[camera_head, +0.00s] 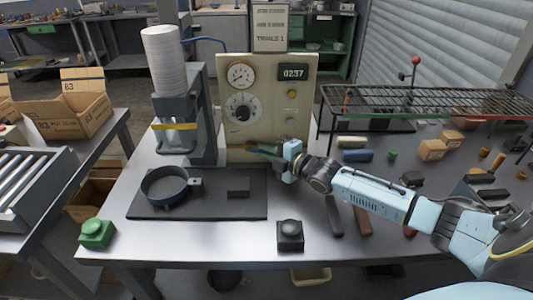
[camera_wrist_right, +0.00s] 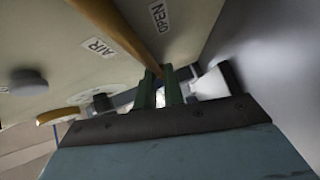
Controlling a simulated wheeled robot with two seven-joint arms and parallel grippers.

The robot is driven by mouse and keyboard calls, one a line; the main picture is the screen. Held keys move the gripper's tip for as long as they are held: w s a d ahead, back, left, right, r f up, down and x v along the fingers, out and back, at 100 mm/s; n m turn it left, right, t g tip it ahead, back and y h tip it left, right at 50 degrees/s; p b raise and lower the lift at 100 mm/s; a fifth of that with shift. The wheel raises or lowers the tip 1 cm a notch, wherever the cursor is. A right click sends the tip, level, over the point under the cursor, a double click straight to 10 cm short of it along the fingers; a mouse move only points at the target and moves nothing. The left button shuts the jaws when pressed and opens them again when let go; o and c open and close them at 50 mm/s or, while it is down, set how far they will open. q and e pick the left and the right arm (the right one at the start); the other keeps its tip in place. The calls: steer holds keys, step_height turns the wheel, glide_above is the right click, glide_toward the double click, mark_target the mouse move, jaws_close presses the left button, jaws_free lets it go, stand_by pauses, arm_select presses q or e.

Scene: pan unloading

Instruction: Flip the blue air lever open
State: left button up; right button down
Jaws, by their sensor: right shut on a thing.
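The control panel (camera_head: 300,105) stands at the back of the table, with gauges and a dial on its face. My right gripper (camera_head: 268,150) reaches in from the right to the panel's lower front. In the right wrist view its green fingertips (camera_wrist_right: 160,88) are close together near the panel, below the AIR label (camera_wrist_right: 98,47) and the OPEN label (camera_wrist_right: 160,17). My left gripper is not in view.
A press with a stack of white discs (camera_head: 163,60) stands left of the panel. A round dark pan (camera_head: 165,185) lies on the black mat (camera_head: 220,208). A green button box (camera_head: 97,234) and a black one (camera_head: 290,235) sit in front. A wire rack (camera_head: 430,98) stands right.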

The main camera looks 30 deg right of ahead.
steer(key=c, duration=1.8)
jaws_free()
steer(key=shift+s, duration=0.15)
steer(key=p+v, duration=0.1)
steer(key=v, duration=1.2)
steer(key=shift+s+p, duration=0.1)
steer(key=shift+p, duration=0.3)
